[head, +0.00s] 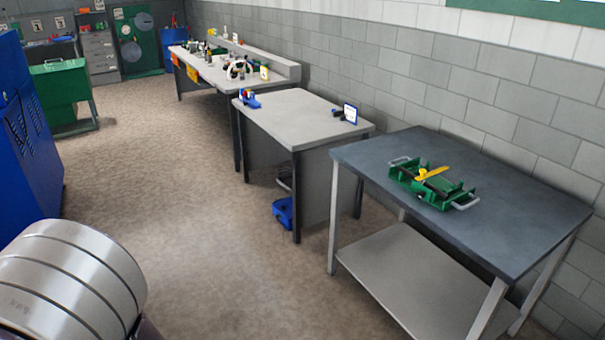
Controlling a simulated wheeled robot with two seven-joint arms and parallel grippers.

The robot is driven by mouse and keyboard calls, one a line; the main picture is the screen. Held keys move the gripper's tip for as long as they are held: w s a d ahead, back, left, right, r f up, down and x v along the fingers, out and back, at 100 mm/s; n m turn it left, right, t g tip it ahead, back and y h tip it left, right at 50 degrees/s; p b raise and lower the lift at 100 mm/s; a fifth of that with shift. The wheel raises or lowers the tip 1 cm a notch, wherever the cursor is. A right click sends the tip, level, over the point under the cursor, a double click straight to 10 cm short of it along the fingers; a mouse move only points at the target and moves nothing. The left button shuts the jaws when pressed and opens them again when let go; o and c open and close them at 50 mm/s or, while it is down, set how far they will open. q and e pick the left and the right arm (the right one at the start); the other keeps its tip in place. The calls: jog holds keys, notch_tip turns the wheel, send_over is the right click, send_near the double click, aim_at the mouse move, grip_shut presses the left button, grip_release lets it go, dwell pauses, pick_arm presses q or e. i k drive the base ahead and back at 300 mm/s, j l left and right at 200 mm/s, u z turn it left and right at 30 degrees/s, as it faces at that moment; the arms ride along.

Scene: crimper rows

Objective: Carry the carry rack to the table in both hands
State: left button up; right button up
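The green carry rack (433,183) sits on the dark grey top of a metal table (500,228) at the right. It has a light grey handle at each end, and a yellow tool (432,172) lies on it. The task does not say which table is meant; a lighter grey table (300,109) stands beyond the dark one, and a long workbench (215,70) stands farther back. Neither gripper is in view, and nothing is holding the rack.
A blue cabinet (30,140) stands at the left, with a green bench (62,85) behind it. A blue bin (283,213) is under the lighter table. The brown floor (170,170) between the cabinet and the tables is clear. A block wall runs behind the tables.

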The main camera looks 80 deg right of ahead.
aim_at(313, 120)
jog(key=z, duration=3.7)
jog(key=i+j+z, duration=0.2)
jog(key=i, duration=0.4)
jog(key=i+j+z, duration=0.25)
jog(key=i+j, duration=0.3)
jog(key=i+j+z, duration=0.2)
jog(key=i+j, duration=0.3)
jog(key=i+j+z, duration=0.25)
jog(key=i+j, duration=0.3)
jog(key=i+j+z, duration=0.2)
jog(key=i+j, duration=0.25)
jog(key=j, duration=0.35)
